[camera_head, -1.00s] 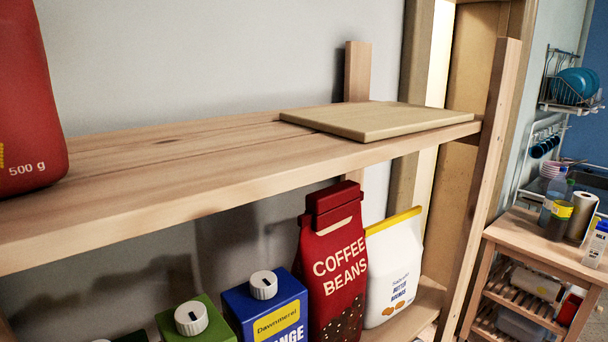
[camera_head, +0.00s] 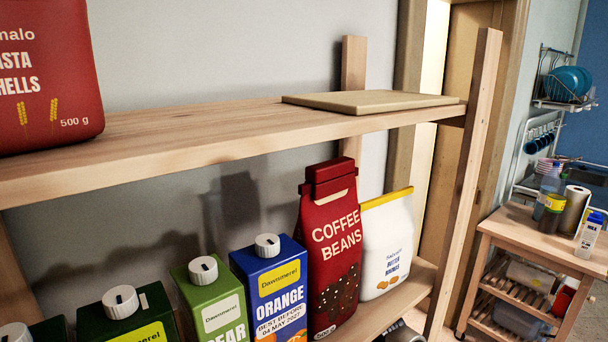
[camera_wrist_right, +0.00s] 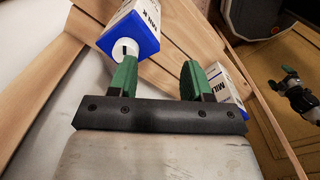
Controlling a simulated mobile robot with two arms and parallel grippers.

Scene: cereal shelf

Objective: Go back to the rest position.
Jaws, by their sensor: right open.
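My right gripper (camera_wrist_right: 158,80) shows in the right wrist view with its two green fingers apart and nothing between them. A milk carton (camera_wrist_right: 146,14) with a blue top and white cap shows beyond the left finger; I cannot tell whether they touch. Another milk carton (camera_wrist_right: 222,82) is partly hidden behind the right finger. A dark jointed part with greenish tips at the right edge of that view looks like my left gripper (camera_wrist_right: 290,76); it is too small to tell its state. No gripper shows clearly in the head view.
The wooden shelf (camera_head: 200,135) holds a red pasta bag (camera_head: 50,75) and a board (camera_head: 370,102). Below stand several juice cartons, a coffee bag (camera_head: 328,250) and a white bag (camera_head: 385,245). A wooden cart (camera_head: 540,245) stands at the right.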

